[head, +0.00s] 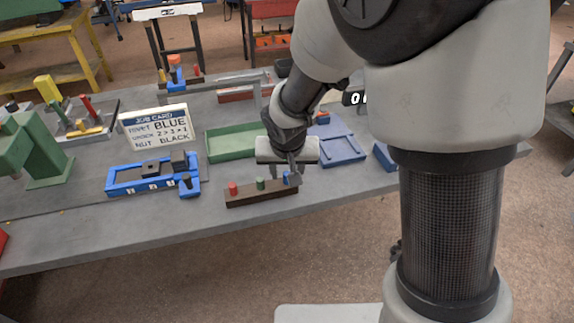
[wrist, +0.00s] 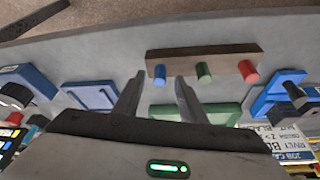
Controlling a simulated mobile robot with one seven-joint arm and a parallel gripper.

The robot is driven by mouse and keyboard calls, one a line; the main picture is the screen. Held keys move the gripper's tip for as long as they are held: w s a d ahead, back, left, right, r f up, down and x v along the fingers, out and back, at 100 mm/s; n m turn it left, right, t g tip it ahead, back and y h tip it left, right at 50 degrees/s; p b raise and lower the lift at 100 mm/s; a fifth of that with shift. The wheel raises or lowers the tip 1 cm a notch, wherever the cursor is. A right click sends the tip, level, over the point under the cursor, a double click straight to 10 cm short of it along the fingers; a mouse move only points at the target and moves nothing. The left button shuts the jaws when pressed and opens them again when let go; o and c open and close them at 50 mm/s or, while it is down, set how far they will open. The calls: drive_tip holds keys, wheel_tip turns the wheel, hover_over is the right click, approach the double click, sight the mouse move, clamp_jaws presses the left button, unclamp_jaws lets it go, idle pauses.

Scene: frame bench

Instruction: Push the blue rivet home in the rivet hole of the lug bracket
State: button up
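The blue rivet (head: 286,178) stands at the right end of a dark brown block (head: 262,195), beside a green rivet (head: 260,184) and a red rivet (head: 233,188). My gripper (head: 293,177) is over that end of the block. In the wrist view, my gripper (wrist: 160,78) is open, its fingers apart. The blue rivet (wrist: 160,74) appears between the fingertips, with no clear contact visible. The green rivet (wrist: 204,71) and red rivet (wrist: 249,71) lie to its right. I cannot tell which part is the lug bracket; its rivet hole is not identifiable.
A green tray (head: 215,145) and a blue tray (head: 338,150) lie behind the block. A blue fixture with black blocks (head: 150,178) is at left. A job card (head: 155,124) reads RIVET BLUE. The grey bench (head: 130,225) is bare towards its front edge.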

drive_tip(key=shift+w+f, duration=0.2)
drive_tip(key=shift+f, duration=0.15)
drive_tip(key=shift+c, duration=0.5)
clamp_jaws()
drive_tip(key=shift+r, duration=0.15)
